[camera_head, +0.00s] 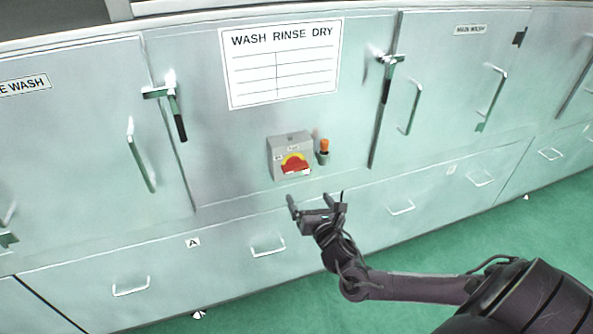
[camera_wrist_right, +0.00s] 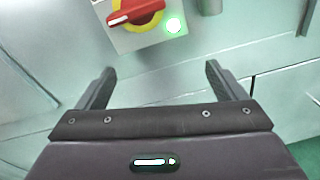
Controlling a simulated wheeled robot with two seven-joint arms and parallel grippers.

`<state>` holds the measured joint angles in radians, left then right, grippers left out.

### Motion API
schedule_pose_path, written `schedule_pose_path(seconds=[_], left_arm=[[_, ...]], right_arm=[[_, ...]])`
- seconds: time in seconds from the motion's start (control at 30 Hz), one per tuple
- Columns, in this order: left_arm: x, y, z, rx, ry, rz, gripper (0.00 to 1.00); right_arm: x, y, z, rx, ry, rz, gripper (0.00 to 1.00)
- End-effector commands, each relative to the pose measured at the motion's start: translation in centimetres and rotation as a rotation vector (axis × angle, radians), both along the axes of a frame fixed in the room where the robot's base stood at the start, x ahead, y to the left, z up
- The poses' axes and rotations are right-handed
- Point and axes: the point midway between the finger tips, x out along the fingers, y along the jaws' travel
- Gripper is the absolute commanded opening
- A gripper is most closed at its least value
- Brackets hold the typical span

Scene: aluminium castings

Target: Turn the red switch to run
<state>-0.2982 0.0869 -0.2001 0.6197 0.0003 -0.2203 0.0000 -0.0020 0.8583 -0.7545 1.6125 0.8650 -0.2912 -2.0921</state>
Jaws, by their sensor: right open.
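The red switch (camera_head: 295,167) is a red handle on a yellow disc, on a grey box (camera_head: 279,149) fixed to the cabinet front. In the right wrist view the red handle (camera_wrist_right: 132,14) lies tilted across the disc, above the fingers, beside a lit green lamp (camera_wrist_right: 173,25). Labels on the box are too small to read. My right gripper (camera_head: 316,199) is open and empty, below the box and apart from it. In the wrist view its two fingers (camera_wrist_right: 156,85) are spread with nothing between them. My left gripper is not in view.
An orange-tipped part in a grey holder (camera_head: 324,151) sits just right of the box. Door latches (camera_head: 176,105) and (camera_head: 386,75) and bar handles (camera_head: 140,155) stick out from the cabinet. A drawer handle (camera_head: 268,247) is lower left of my gripper. Green floor (camera_head: 440,262) is clear.

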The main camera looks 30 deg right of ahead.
Motion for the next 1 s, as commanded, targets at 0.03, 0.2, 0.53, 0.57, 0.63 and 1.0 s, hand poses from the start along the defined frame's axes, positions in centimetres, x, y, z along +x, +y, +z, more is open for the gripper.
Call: schedule_pose_path(seconds=[0.03,0.2,0.53,0.57,0.63,1.0], left_arm=[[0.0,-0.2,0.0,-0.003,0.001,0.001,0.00],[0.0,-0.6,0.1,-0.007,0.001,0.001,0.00],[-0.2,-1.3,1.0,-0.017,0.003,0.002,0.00],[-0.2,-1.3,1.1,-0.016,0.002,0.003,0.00],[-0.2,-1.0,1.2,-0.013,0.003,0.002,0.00],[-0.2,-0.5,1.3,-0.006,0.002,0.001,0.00]], right_arm=[[0.1,0.3,2.0,-0.079,-0.016,0.019,0.91],[0.0,1.0,5.0,-0.224,-0.039,0.040,0.91],[4.3,0.0,5.6,-0.244,-0.043,0.038,0.91],[4.8,-0.1,5.6,-0.243,-0.043,0.039,0.91],[5.7,-0.3,5.5,-0.243,-0.042,0.039,0.91],[7.5,-0.8,5.2,-0.241,-0.039,0.042,0.91]])
